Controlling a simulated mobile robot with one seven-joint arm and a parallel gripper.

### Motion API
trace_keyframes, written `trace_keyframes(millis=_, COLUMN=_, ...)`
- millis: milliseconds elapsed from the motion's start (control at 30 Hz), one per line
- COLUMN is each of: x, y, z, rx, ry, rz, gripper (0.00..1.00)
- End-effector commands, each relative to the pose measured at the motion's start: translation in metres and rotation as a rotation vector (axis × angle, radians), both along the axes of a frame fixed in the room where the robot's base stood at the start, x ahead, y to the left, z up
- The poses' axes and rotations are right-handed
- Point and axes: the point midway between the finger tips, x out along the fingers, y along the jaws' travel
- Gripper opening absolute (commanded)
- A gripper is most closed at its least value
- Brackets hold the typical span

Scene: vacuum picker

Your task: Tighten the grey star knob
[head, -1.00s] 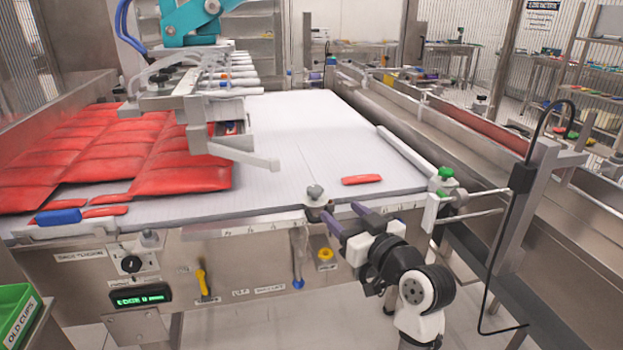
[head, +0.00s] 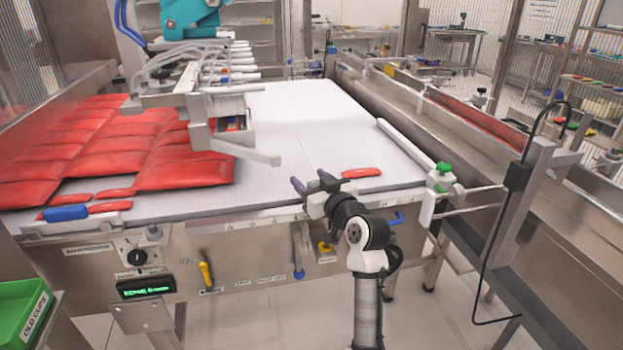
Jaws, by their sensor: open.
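My gripper (head: 312,182) is at the near edge of the white belt, with its two purple-grey fingers apart and pointing away from me over the edge. The grey star knob that stood on the belt's near edge in the earlier view cannot be made out now. My gripper covers that spot, so I cannot tell whether the fingers are around the knob or touching it. Another small grey knob (head: 153,232) sits at the left of the front edge, above the black dial (head: 137,257).
A red piece (head: 361,173) lies on the belt (head: 300,130) just right of my gripper. Red pouches (head: 185,170) cover the belt's left side under the picker head (head: 220,140). A green-knobbed bracket (head: 440,185) stands at the right corner. A yellow knob (head: 326,248) is below the edge.

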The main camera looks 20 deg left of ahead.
Motion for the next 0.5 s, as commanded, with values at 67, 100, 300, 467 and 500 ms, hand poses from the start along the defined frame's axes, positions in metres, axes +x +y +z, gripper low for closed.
trace_keyframes(millis=67, x=0.0003, y=0.0005, z=0.0, rx=0.0, ry=0.0, rz=0.0, gripper=0.55)
trace_keyframes(millis=100, x=0.0002, y=0.0004, z=0.0, rx=0.0, ry=0.0, rz=0.0, gripper=0.55)
trace_keyframes(millis=300, x=0.0, y=0.0004, z=0.0, rx=0.0, ry=0.0, rz=0.0, gripper=0.44)
trace_keyframes(millis=467, x=-0.0001, y=0.0002, z=0.0001, rx=0.0, ry=0.0, rz=0.0, gripper=0.23)
trace_keyframes(millis=500, x=-0.0001, y=0.0002, z=0.0001, rx=0.0, ry=0.0, rz=0.001, gripper=0.17)
